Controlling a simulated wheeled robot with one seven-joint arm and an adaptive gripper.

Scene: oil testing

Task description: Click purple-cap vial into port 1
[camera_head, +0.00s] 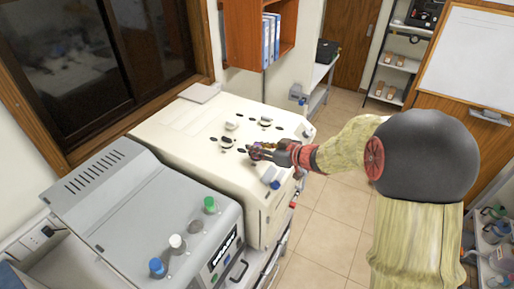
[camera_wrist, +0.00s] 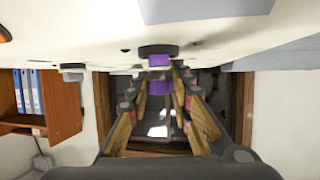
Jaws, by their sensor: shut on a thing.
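My gripper (camera_head: 262,151) is over the front right part of the cream machine's (camera_head: 185,125) top, with purple showing at its fingertips. In the wrist view my gripper (camera_wrist: 160,80) has its fingers closed in on the purple-cap vial (camera_wrist: 159,88). The purple parts sit right beside a dark round piece at the machine surface. Most of the vial is hidden by the fingers. I cannot tell how deep it sits or which port is port 1. Several dark port openings (camera_head: 213,138) show on the machine top.
A grey machine (camera_head: 150,215) on the left carries a green-capped vial (camera_head: 209,205), a white-capped vial (camera_head: 177,243) and a blue-capped vial (camera_head: 157,268). Light-topped pieces (camera_head: 231,125) stand among the ports. A wooden shelf with blue binders (camera_head: 268,42) hangs behind.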

